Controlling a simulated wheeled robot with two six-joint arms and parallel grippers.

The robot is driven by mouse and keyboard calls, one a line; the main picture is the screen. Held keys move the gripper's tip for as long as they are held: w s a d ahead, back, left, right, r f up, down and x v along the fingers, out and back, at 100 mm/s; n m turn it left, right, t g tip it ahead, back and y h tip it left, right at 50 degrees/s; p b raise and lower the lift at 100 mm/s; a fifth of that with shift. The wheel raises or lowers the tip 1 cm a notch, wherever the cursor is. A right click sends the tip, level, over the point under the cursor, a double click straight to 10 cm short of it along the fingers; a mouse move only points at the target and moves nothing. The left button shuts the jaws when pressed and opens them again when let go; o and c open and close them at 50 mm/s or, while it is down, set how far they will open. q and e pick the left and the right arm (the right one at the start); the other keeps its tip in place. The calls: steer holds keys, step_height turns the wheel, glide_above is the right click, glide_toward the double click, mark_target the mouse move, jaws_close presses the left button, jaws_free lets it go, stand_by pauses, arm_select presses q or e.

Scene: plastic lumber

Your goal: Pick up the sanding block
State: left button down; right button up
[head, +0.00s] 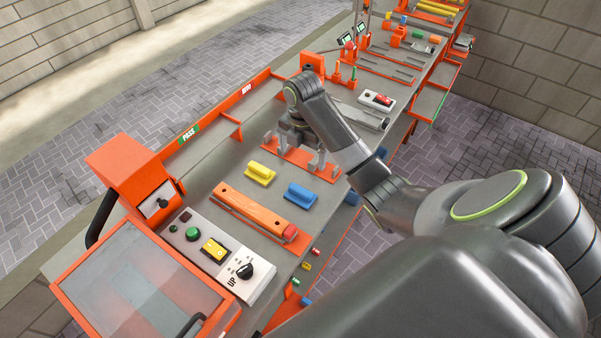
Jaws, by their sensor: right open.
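A yellow block (260,174) with a raised grip lies on the grey bench top. A similar blue block (301,196) lies to its right and nearer to me. I cannot tell for certain which is the sanding block. My right gripper (294,153) points down over the bench, just beyond the two blocks, above a flat orange strip (299,158). Its fingers are spread, and I see nothing held between them. The arm hides part of the bench behind it. My left gripper is not in view.
A long orange bar (252,208) lies nearer than the blocks. A control panel (215,250) with a knob and an orange clear-lidded box (140,285) stand at the near left. An orange fence (215,120) runs along the left edge. Tools crowd the far bench.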

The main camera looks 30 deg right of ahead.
steer(key=b, duration=1.1)
glide_above(300, 190)
steer(key=f, duration=1.1)
steer(key=shift+d+f, duration=0.15)
steer(key=shift+d, duration=0.15)
steer(key=shift+a+f+p, duration=0.2)
steer(key=shift+f+p, duration=0.45)
steer(key=shift+f, duration=1.9)
steer(key=shift+c, duration=0.2)
steer(key=c, duration=1.1)
step_height(300, 190, up, 5)
steer(key=shift+w+f+b, duration=0.1)
steer(key=shift+w+b, duration=0.05)
steer(key=shift+b, duration=0.3)
step_height(300, 190, up, 4)
steer(key=p, duration=0.3)
steer(key=shift+f+p, duration=0.1)
steer(key=shift+p, duration=0.2)
steer(key=shift+r+p, duration=0.75)
steer(key=shift+p, duration=0.05)
